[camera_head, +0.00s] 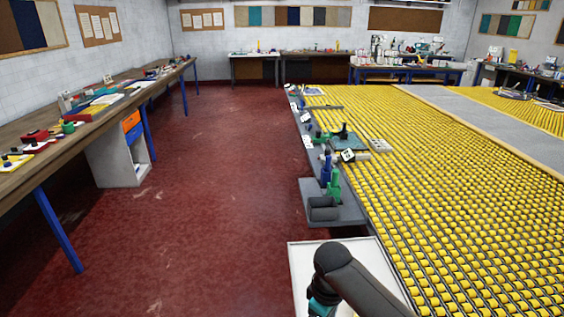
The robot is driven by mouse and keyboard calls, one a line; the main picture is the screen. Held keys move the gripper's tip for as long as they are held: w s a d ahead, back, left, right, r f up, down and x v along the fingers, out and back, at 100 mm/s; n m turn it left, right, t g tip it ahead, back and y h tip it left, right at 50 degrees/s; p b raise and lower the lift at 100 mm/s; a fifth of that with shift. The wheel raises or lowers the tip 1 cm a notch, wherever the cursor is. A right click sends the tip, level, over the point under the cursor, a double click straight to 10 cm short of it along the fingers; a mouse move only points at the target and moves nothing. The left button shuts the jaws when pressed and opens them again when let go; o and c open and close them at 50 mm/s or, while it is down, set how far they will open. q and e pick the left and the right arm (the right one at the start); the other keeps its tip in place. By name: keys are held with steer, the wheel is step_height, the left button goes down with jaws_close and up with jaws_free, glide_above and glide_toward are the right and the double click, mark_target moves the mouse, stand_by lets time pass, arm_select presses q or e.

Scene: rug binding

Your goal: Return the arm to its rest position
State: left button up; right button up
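A dark grey arm of mine (362,284) comes in from the lower right. It bends at a rounded joint and runs down toward the bottom edge, over a white tray-like surface (300,262). A small teal part (319,308) shows below the joint at the bottom edge; I cannot tell what it belongs to. No gripper fingers show. No arm comes in from the left.
A large bed of yellow rollers (460,200) fills the right side. A grey ledge (345,213) along its left edge holds green and blue tools. A long wooden workbench (100,115) with blue legs stands left. The red floor (215,190) between them is clear.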

steer(key=s+a+f+m+y, duration=0.1)
steer(key=s+a, duration=0.2)
steer(key=s, duration=0.4)
steer(key=s+d+r+m+t, duration=0.2)
steer(key=s+d+r+m, duration=0.15)
steer(key=s, duration=0.35)
steer(key=s+d+r+m+t, duration=0.2)
steer(key=s+d+r+m, duration=0.1)
steer(key=s+d, duration=0.3)
step_height(320, 180, down, 29)
steer(key=s+a+g+b, duration=0.1)
steer(key=s+g+b, duration=0.15)
steer(key=b, duration=0.55)
steer(key=s+d+f+b, duration=0.1)
steer(key=s+f+b, duration=0.3)
steer(key=s+f, duration=0.4)
steer(key=s+d+f+h+b, duration=0.1)
steer(key=s+f+b, duration=0.2)
steer(key=s+f, duration=0.5)
step_height(320, 180, down, 7)
steer(key=shift+d+f+b, duration=0.1)
steer(key=shift+d+b, duration=0.2)
steer(key=shift+b, duration=0.05)
steer(key=shift+g, duration=0.25)
